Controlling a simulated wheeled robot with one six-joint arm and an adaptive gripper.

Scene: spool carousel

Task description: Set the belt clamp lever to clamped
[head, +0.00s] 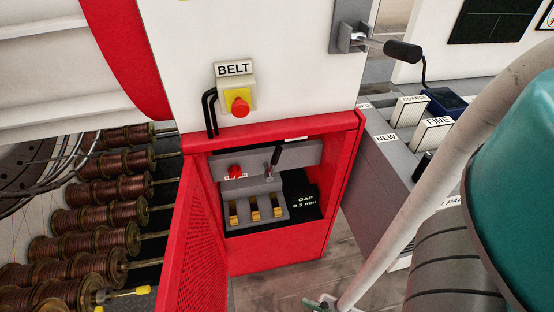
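No lever in view carries a readable clamp label. A lever with a black grip (402,51) sticks out to the right from a grey bracket (350,30) on the white panel's upper right edge. A smaller black-handled lever (275,158) stands tilted on a grey unit inside the open red cabinet (277,247). I cannot tell which is the belt clamp lever, or its setting. My gripper is not seen in this view. My teal and grey arm joint (520,190) fills the right edge.
The cabinet's red mesh door (190,240) stands open at left. Copper spools (110,210) line the left. A grey bench (392,170) with labelled slots stands right. Some floor is clear in front.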

